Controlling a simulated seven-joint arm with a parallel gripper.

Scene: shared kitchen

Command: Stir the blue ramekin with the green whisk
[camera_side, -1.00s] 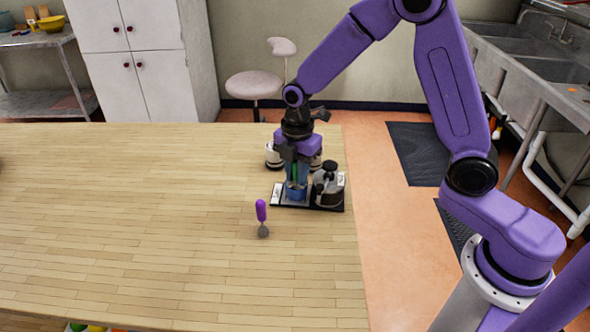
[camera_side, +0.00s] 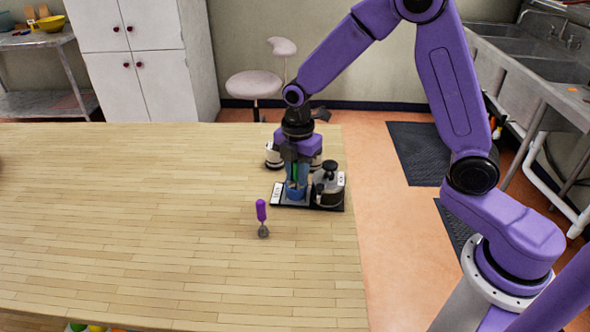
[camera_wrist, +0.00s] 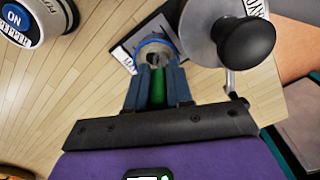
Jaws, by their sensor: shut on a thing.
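The blue ramekin (camera_side: 296,194) stands on a dark tray (camera_side: 310,208) near the right end of the wooden table. In the wrist view its blue rim (camera_wrist: 158,40) shows just beyond my fingertips. My gripper (camera_side: 296,172) points down over it and is shut on the green whisk (camera_side: 295,171). The whisk's green handle also shows between my fingers in the wrist view (camera_wrist: 158,88). The whisk's lower end reaches into the ramekin's opening; whether it touches the bottom is hidden.
A purple-handled tool (camera_side: 262,216) stands in front. A white round device with a blue ON button (camera_wrist: 17,16) is behind.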

